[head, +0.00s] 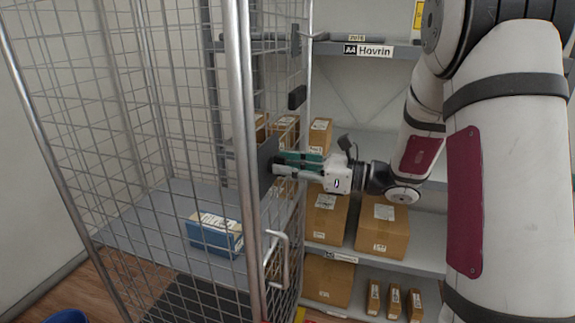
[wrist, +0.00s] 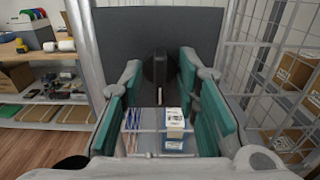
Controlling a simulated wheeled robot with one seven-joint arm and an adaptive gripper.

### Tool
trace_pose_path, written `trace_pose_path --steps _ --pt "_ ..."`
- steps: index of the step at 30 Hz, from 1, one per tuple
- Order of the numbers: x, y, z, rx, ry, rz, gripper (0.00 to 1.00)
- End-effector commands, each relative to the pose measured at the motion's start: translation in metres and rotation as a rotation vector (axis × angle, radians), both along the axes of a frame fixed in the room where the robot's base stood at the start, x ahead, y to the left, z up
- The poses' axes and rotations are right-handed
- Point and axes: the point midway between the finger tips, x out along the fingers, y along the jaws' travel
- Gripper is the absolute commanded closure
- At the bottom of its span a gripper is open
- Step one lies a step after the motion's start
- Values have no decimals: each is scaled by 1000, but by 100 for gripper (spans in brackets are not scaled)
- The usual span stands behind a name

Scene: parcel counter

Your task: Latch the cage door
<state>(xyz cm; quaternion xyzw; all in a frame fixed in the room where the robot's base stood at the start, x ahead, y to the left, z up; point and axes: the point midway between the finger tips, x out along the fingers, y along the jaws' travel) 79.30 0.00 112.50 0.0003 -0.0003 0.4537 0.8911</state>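The cage (head: 243,120) is a tall grey wire-mesh roll cage at the left of the head view. Its mesh side facing my arm, seen at a steep angle, carries a dark grey plate (head: 267,166) and a bent grey handle (head: 284,262) lower down. The plate fills the upper middle of the wrist view (wrist: 203,32), with a black knob (wrist: 158,68) on it. My gripper (head: 280,165) is at the plate, its teal-padded fingers (wrist: 160,88) apart on either side of the knob. Gaps show beside the knob. I cannot tell whether the door is fully closed.
A blue box (head: 214,236) with a white label lies on the cage's grey shelf (head: 150,230). Shelving with cardboard boxes (head: 382,230) stands behind my arm. A dark block (head: 297,97) sits on the far post. The wrist view shows a cluttered shelf unit (wrist: 45,92) at left.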

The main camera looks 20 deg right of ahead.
Motion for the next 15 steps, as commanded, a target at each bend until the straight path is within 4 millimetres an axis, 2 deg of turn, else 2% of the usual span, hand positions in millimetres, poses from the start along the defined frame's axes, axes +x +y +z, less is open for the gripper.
trace_pose_path --steps 9,10,13,14,15 --pt "2 3 0 0 0 0 71" --pt "2 3 0 0 0 0 73" --pt "2 3 0 0 0 0 96" --pt "2 3 0 0 0 0 100" --pt "2 3 0 0 0 0 100"
